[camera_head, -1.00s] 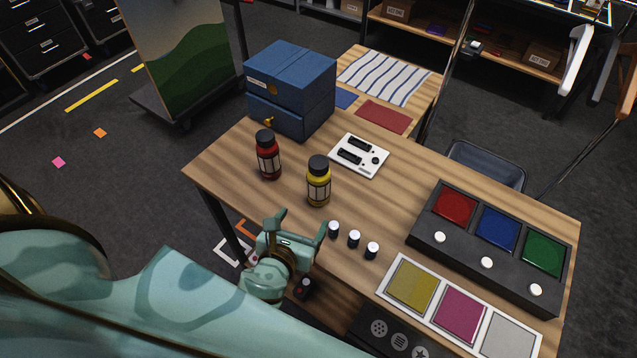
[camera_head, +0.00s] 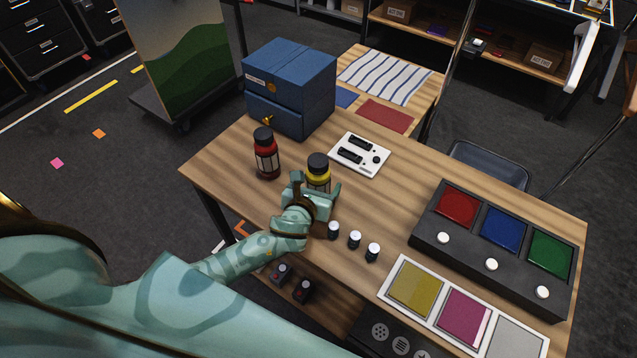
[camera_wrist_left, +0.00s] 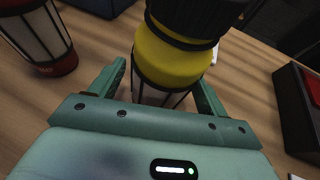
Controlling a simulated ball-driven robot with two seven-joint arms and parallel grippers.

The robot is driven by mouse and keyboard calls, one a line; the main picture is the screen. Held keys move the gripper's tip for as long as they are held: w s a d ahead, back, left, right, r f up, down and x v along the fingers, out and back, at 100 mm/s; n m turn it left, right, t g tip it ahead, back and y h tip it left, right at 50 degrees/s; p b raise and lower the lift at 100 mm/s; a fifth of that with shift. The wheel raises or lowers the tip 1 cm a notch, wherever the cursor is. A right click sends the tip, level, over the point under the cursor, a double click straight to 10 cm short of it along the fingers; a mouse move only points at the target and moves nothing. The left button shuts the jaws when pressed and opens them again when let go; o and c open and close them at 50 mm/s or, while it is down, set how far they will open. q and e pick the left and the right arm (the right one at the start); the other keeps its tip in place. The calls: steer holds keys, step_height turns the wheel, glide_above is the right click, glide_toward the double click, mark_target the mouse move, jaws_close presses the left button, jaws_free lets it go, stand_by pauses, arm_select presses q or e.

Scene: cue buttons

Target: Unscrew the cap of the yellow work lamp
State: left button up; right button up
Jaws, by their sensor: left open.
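The yellow work lamp (camera_head: 319,174) stands upright on the wooden table, with a black cap (camera_head: 318,161) on top. My left gripper (camera_head: 316,190) is at the near side of the lamp and hides its lower body in the head view. In the left wrist view the lamp's yellow collar (camera_wrist_left: 172,62) and black cap (camera_wrist_left: 200,15) rise in front of the gripper (camera_wrist_left: 164,88). The open fingers stand on either side of the lamp's body, below the cap. I cannot tell whether they touch it. My right gripper is not in view.
A red lamp (camera_head: 266,155) stands just left of the yellow one and also shows in the left wrist view (camera_wrist_left: 42,35). Several small white-topped knobs (camera_head: 354,240) stand to the right.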

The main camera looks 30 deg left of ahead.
mark_target(314, 181)
arm_select(q)
steer(key=c, duration=1.2)
steer(key=shift+r, duration=0.1)
step_height(314, 181, up, 4)
steer(key=shift+p, duration=1.05)
steer(key=s+r+p, duration=0.1)
steer(key=r, duration=0.1)
steer(key=s+d+r, duration=0.1)
steer(key=s+r, duration=0.1)
steer(key=s+d+r+p, duration=0.1)
steer(key=s+r, duration=0.1)
steer(key=shift+d+p, duration=0.2)
steer(key=shift+p, duration=0.15)
steer(key=s+d+r, duration=0.3)
steer(key=s, duration=0.4)
steer(key=shift+s+d, duration=0.35)
steer(key=shift+d, duration=0.05)
